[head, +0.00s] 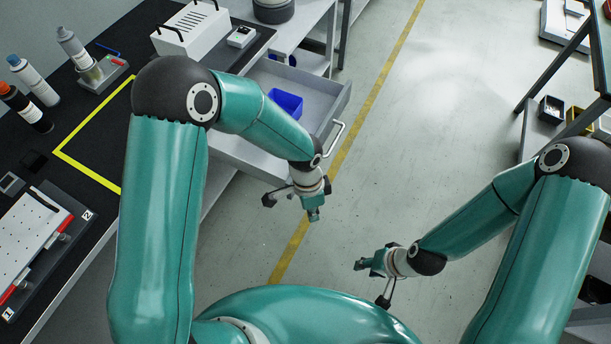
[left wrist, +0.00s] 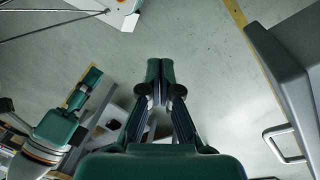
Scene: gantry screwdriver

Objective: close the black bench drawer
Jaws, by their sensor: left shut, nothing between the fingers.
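The grey drawer (head: 341,100) of the black-topped bench (head: 88,128) stands pulled out, with a blue bin (head: 287,103) inside. Its silver bar handle (head: 336,140) is on the front panel, facing the aisle. My left gripper (head: 314,214) is shut and empty, in front of and below the handle in the head view, apart from it. My left forearm hides part of the drawer. In the left wrist view, the shut fingers (left wrist: 160,72) point over bare floor, and the drawer front (left wrist: 283,72) and handle (left wrist: 284,144) are at the right. My right gripper (head: 365,265) is over the floor; its jaw opening is unclear.
Bottles (head: 34,81), a white box (head: 190,28) and a white perforated plate (head: 30,235) are on the bench. A dark-framed rack (head: 552,70) with small bins stands at the right. The floor between, with a yellow line (head: 375,88), is clear.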

